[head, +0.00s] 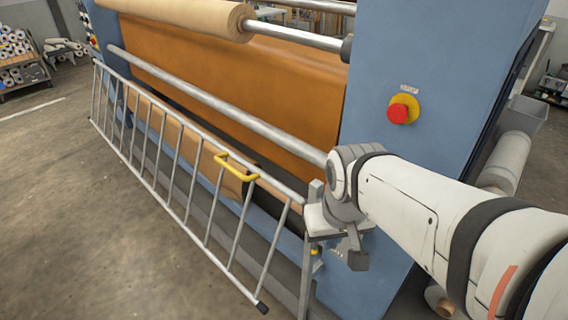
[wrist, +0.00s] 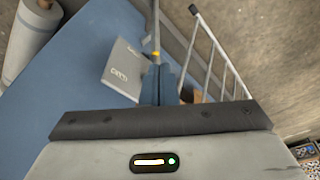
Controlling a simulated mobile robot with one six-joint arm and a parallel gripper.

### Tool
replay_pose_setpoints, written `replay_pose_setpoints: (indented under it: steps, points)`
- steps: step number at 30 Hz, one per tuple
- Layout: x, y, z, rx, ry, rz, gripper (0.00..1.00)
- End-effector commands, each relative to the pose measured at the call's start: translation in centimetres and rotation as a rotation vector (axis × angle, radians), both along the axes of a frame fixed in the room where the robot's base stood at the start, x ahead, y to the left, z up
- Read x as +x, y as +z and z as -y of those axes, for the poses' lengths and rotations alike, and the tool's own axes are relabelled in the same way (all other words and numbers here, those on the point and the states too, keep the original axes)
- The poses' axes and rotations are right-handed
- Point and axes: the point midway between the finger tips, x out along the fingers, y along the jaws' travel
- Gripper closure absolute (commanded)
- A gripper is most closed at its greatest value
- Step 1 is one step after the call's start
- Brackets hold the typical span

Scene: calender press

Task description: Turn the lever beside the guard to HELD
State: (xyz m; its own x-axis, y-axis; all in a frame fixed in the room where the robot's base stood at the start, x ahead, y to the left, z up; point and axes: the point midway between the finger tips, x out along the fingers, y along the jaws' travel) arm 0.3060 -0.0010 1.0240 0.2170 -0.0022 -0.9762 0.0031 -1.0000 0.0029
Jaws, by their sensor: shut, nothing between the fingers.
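The guard (head: 190,165) is a grey barred frame with a yellow handle (head: 238,168), sloping along the front of the press. Its near end also shows in the wrist view (wrist: 222,52). Beside that end, a pale plate with a small label (wrist: 122,72) sits on the blue side frame; I cannot read the label surely. A thin grey bar with a yellow part (wrist: 155,54), seemingly the lever, shows just beyond my fingertips. My gripper (wrist: 160,70) is shut and empty, close to the yellow part; I cannot tell if they touch. The head view mostly hides this spot behind my wrist.
The blue press frame (head: 430,60) carries a red stop button (head: 398,113) on a yellow base. A long metal roller (head: 220,105) runs above the guard. A pale roll (head: 503,163) lies behind the frame at right. The floor (head: 60,230) left of the guard is clear.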

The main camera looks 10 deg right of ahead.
Motion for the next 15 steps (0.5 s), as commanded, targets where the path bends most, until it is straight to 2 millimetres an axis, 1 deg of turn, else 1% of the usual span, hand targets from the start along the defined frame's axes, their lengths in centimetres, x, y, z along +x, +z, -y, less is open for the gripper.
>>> replay_pose_setpoints:
  steps: [11,13,15]
  points:
    - [0.1,0.0,0.0,-0.004,0.014,-0.003,1.00]
    - [0.6,0.1,-0.1,-0.017,0.063,-0.015,1.00]
    - [1.6,0.0,-0.8,-0.041,0.166,-0.041,1.00]
